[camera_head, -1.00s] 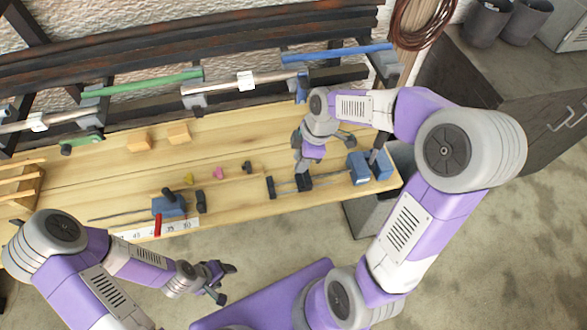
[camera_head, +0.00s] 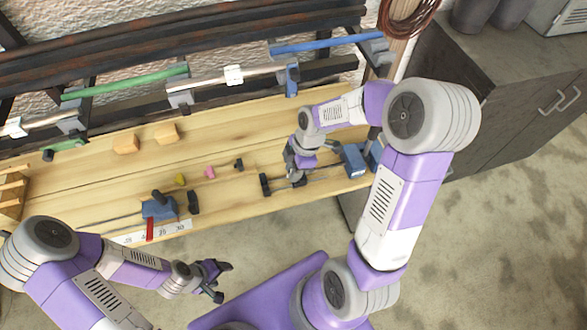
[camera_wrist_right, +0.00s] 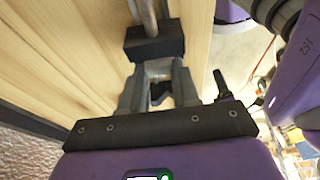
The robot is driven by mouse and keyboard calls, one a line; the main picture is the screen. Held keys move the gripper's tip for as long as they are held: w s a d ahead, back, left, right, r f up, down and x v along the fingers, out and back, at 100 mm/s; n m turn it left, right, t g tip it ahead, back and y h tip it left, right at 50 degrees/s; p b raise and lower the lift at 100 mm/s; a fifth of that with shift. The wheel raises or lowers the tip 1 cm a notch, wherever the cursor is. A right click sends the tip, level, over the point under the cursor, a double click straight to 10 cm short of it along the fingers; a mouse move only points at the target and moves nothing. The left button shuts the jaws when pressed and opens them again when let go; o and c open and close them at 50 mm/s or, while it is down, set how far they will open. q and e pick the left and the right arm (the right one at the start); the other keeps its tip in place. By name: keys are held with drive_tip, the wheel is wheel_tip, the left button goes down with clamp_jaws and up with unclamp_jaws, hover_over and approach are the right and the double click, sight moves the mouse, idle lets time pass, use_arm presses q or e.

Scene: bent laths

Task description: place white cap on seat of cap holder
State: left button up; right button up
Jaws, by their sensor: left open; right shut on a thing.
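My right gripper (camera_head: 296,178) is low over the right part of the bench, at a thin metal rod. In the right wrist view, its fingers (camera_wrist_right: 158,88) are shut on a small pale thing (camera_wrist_right: 158,68), largely hidden between them. I cannot tell for certain that it is the white cap. A black block (camera_wrist_right: 154,40) on the rod lies just beyond the fingertips; I cannot tell whether they touch. A black block (camera_head: 265,184) also shows to the gripper's left in the head view. I cannot pick out the cap holder's seat. My left gripper (camera_head: 212,280) is open and empty, off the bench's front edge.
A blue tool (camera_head: 160,208) with a red handle stands at the bench's front. Yellow (camera_head: 180,179), pink (camera_head: 209,172) and black (camera_head: 238,165) small pieces lie mid-bench. Wooden blocks (camera_head: 126,144) sit behind. A blue block (camera_head: 354,160) stands right of my right gripper. Coloured laths (camera_head: 125,86) run along the back.

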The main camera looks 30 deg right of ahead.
drive_tip(key=shift+r, duration=0.1)
drive_tip(key=o, duration=1)
drive_tip(key=shift+f, duration=0.2)
drive_tip(key=shift+r, duration=0.15)
drive_tip(key=p+v, duration=0.2)
drive_tip(key=v, duration=1)
drive_tip(key=shift+a+r, duration=0.1)
